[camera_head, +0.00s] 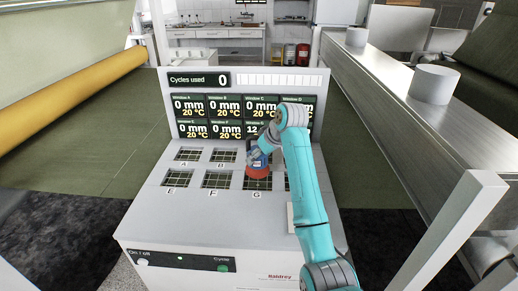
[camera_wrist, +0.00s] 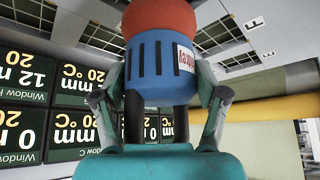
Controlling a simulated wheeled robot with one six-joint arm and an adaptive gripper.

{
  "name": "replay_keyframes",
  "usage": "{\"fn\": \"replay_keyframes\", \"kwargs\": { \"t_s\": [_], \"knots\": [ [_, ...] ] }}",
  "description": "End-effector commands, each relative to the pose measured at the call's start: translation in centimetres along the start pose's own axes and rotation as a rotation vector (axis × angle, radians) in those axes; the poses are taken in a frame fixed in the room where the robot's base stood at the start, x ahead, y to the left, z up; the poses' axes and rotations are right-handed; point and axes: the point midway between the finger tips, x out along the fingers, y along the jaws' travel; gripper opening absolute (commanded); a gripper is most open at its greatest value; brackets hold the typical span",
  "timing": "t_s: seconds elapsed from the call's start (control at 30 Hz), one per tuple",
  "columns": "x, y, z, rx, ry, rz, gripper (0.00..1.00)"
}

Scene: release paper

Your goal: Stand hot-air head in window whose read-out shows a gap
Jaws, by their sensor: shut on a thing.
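The hot-air head (camera_head: 258,171) has a blue slotted body and an orange-red end, pointing down over window G (camera_head: 257,184). It hides the back part of that window; I cannot tell whether it touches it. The wrist view shows the head (camera_wrist: 151,62) upside down between my fingers. My gripper (camera_head: 257,157) is shut on its blue body. The window G read-out (camera_head: 252,129) begins with 12 and is partly hidden by my arm; the wrist view shows 12 mm (camera_wrist: 25,68). The readable read-outs for A, B, C, E and F show 0 mm.
Grid windows A (camera_head: 188,154), B (camera_head: 223,155), E (camera_head: 178,179) and F (camera_head: 217,180) are bare. My arm covers the right-hand windows. The cycles display (camera_head: 203,79) reads 0. A metal rail (camera_head: 440,115) with white cylinders runs along the right.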

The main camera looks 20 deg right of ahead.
Motion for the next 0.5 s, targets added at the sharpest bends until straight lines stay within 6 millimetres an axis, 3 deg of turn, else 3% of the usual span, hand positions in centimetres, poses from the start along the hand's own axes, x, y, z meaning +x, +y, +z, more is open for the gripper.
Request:
{"fn": "replay_keyframes", "kwargs": {
  "t_s": [0.5],
  "knots": [
    [3.5,0.0,2.1,-0.002,0.005,0.002,0.03]
  ]
}}
